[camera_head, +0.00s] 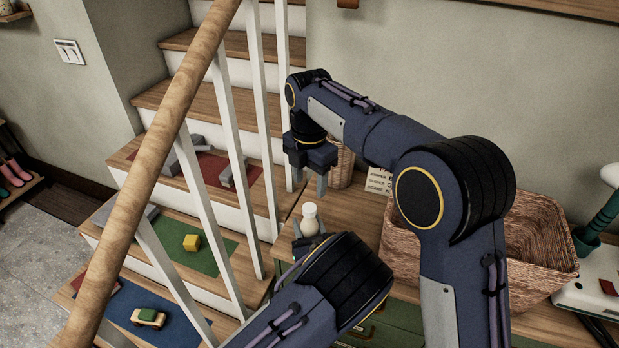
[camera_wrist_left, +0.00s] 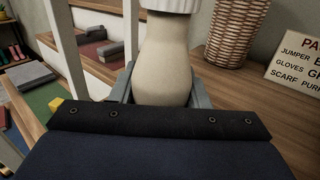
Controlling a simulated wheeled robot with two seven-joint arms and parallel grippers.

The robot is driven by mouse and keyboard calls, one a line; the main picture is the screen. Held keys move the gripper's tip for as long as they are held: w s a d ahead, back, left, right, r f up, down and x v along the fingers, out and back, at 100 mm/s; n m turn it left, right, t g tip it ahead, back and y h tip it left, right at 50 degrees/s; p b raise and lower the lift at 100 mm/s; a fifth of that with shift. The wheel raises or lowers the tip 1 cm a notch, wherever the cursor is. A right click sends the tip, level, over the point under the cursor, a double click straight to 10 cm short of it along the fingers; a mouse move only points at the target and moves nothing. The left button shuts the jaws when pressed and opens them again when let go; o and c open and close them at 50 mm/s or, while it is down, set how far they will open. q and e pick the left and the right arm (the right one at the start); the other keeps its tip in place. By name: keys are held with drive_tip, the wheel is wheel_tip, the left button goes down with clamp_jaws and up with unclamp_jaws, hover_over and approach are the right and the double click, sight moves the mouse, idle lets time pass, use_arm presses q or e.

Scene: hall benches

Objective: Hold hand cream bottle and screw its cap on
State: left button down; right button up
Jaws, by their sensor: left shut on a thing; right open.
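The hand cream bottle (camera_head: 309,227) is cream-coloured and upright. It fills the middle of the left wrist view (camera_wrist_left: 166,62). My left gripper (camera_head: 311,240) is shut around its lower body, a finger on each side. The white ribbed cap (camera_wrist_left: 170,5) is at the bottle's top, cut off by the upper edge of the left wrist view; it also shows in the head view (camera_head: 309,208). I cannot tell how tightly it sits. My right gripper (camera_head: 311,181) points down just above the cap, open, with its fingers apart and nothing seen between them.
A large wicker basket (camera_head: 540,235) stands right on the wooden bench top (camera_head: 345,206). A narrow wicker basket (camera_wrist_left: 232,30) and a lettered sign (camera_wrist_left: 298,62) stand behind the bottle. The stair handrail (camera_head: 165,150) and white balusters are close on the left.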

sight(309, 207)
drive_tip(key=shift+f, duration=0.1)
drive_tip(key=shift+f, duration=3.9)
drive_tip(key=shift+c, duration=0.4)
drive_tip(key=c, duration=1)
drive_tip(key=m, duration=1.6)
